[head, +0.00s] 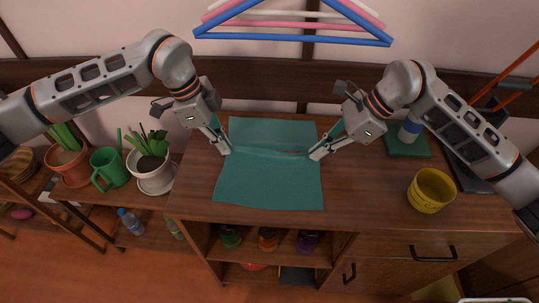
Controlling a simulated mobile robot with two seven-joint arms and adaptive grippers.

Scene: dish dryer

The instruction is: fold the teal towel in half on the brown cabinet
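The teal towel (268,183) lies on the brown cabinet (195,190). A raised edge or ridge runs across the towel from one gripper to the other, with teal cloth both behind and in front of it. My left gripper (227,149) is at the left end of this ridge, and teal cloth shows along its fingers. My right gripper (318,154) is at the right end, also with teal cloth along its fingers. Both appear shut on the towel, though the fingertips are small in view.
A blue-and-white item (409,130) stands on a green pad behind my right arm. Potted plants and a green watering can (110,167) stand to the left. Coloured hangers (292,38) hang above the back.

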